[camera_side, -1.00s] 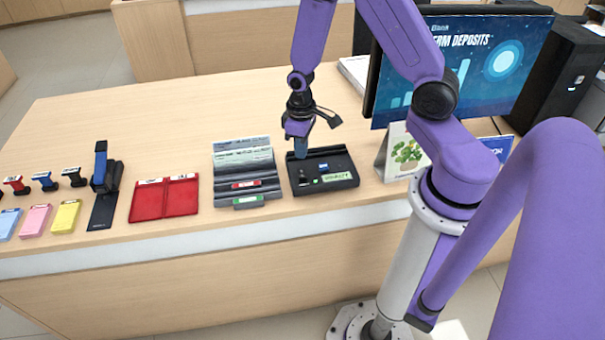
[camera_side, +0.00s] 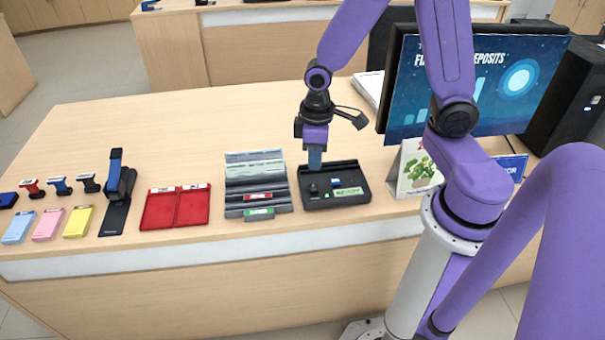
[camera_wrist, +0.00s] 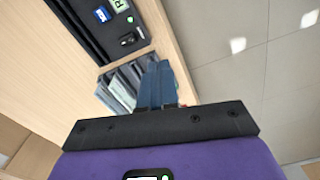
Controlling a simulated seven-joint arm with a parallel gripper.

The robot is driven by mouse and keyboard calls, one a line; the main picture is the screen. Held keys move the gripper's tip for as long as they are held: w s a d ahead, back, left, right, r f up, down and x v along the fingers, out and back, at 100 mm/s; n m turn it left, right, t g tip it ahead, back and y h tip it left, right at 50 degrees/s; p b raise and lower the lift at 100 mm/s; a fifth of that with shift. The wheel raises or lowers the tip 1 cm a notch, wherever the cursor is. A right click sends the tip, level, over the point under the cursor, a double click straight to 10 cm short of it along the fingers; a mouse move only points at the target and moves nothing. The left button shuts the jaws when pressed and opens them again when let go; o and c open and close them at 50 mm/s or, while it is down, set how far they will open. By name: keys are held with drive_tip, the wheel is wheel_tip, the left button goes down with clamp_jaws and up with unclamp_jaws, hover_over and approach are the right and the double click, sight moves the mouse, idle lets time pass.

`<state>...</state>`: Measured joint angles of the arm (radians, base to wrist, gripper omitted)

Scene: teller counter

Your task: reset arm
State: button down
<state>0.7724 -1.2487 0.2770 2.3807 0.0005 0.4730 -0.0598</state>
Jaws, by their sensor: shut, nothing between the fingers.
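My gripper (camera_side: 315,158) is shut and empty, its blue fingers pointing down just above the back left part of a black tray (camera_side: 361,198). In the wrist view its closed fingers (camera_wrist: 158,84) point up from a black crossbar. The black tray lies at the upper left of the wrist view (camera_wrist: 75,22), with a small blue item (camera_wrist: 102,14) and a dark knob-like item (camera_wrist: 130,40) in it. The grey slotted rack (camera_side: 235,207) of slips stands left of the tray; part of it is hidden behind the fingers in the wrist view.
A red two-part tray (camera_side: 176,208), an upright blue-and-black stapler-like device (camera_side: 118,190), several stamps and coloured pads (camera_side: 78,221) line the left. A plant card (camera_side: 417,170) and monitor (camera_side: 480,80) stand right. The counter's back middle (camera_side: 210,120) is clear.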

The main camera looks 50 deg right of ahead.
drive_tip(key=s+a+r+n, duration=0.1)
drive_tip(key=s+r+n, duration=0.2)
drive_tip(key=s+r, duration=0.2)
drive_tip(key=s+a+r+n, duration=0.2)
drive_tip(key=s+r, duration=0.3)
drive_tip(key=s, duration=0.6)
drive_tip(key=shift+r+n, duration=0.15)
drive_tip(key=shift+n, duration=0.55)
